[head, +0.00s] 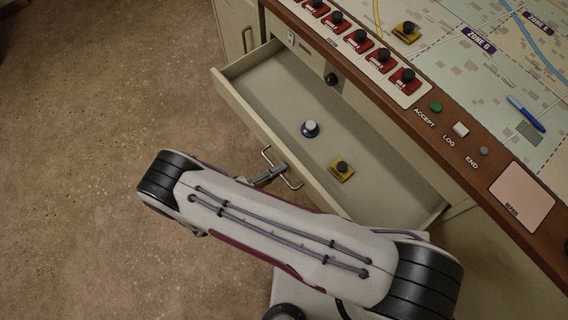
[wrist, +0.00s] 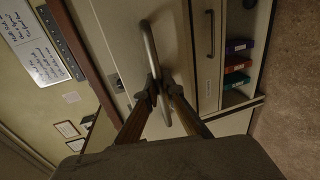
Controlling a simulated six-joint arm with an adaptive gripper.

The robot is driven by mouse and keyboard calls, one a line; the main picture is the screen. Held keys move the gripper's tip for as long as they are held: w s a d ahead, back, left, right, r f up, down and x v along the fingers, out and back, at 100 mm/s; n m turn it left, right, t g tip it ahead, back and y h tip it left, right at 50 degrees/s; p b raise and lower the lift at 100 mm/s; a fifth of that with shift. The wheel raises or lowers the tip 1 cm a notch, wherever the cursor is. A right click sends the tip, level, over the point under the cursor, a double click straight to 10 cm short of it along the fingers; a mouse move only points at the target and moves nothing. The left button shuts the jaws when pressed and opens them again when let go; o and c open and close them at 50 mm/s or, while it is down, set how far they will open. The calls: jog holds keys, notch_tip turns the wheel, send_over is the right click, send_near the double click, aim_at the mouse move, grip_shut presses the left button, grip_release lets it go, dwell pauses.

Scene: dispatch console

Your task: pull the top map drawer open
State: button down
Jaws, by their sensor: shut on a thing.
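The top map drawer (head: 280,88) is pulled well out of the console in the head view, its inside showing. Its bar handle (head: 267,154) is on the drawer front; the handle also shows in the wrist view (wrist: 150,45). My gripper (head: 272,174) is at the handle, partly hidden behind my own arm. In the wrist view my two fingers (wrist: 161,84) are closed around the handle bar.
The console top carries a map (head: 470,80), red markers (head: 358,41), another yellow piece (head: 406,32), a green button (head: 436,107) and a blue pen (head: 526,113). A shelf with coloured binders (wrist: 237,63) shows in the wrist view. The floor (head: 90,110) at left is clear.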

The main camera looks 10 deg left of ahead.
jog(key=shift+a, duration=0.1)
jog(key=c, duration=2.5)
grip_release()
jog(key=shift+s, duration=0.1)
jog(key=shift+v, duration=5.95)
